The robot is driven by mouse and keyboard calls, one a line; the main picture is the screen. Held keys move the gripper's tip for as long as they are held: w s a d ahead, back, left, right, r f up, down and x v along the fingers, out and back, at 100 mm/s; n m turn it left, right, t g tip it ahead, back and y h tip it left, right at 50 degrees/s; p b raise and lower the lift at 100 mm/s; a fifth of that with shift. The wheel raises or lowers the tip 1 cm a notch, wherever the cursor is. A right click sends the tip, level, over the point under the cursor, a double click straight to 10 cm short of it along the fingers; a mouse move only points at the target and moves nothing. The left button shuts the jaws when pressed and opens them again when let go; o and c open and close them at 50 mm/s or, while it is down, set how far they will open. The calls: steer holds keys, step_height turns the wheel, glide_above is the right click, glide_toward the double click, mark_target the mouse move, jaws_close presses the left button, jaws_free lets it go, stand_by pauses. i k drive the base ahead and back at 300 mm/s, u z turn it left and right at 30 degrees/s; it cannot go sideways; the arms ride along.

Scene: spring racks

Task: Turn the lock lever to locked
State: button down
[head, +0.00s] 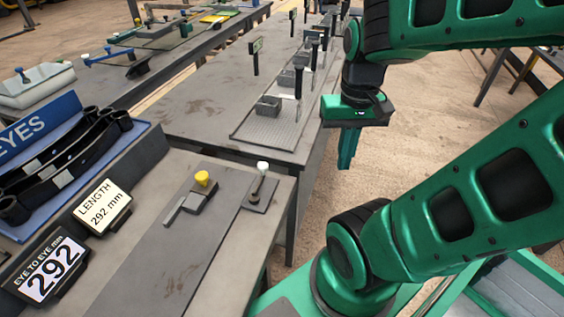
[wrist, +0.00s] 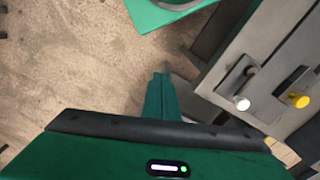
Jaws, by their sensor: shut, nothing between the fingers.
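A small lever with a white knob (head: 262,166) stands on a dark plate at the right edge of the near bench. It also shows in the wrist view (wrist: 242,103). Left of it is a grey block with a yellow knob (head: 202,178), also in the wrist view (wrist: 299,100). No marking shows which is the lock lever or which way is locked. My gripper (head: 346,160) points down, shut and empty, over the floor right of the bench. In the wrist view its fingers (wrist: 161,82) are together, left of the white-knobbed lever and apart from it.
The near bench (head: 150,265) holds a blue rack (head: 75,165) with dark bars, a "LENGTH 292 mm" sign (head: 101,207) and a "292" display (head: 47,270). A farther bench (head: 205,115) carries grey blocks and upright posts. Bare floor (wrist: 75,75) lies beneath my gripper.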

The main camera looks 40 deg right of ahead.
mark_target(262, 167)
steer(key=z, duration=1.05)
steer(key=k, duration=0.75)
steer(key=u, duration=0.35)
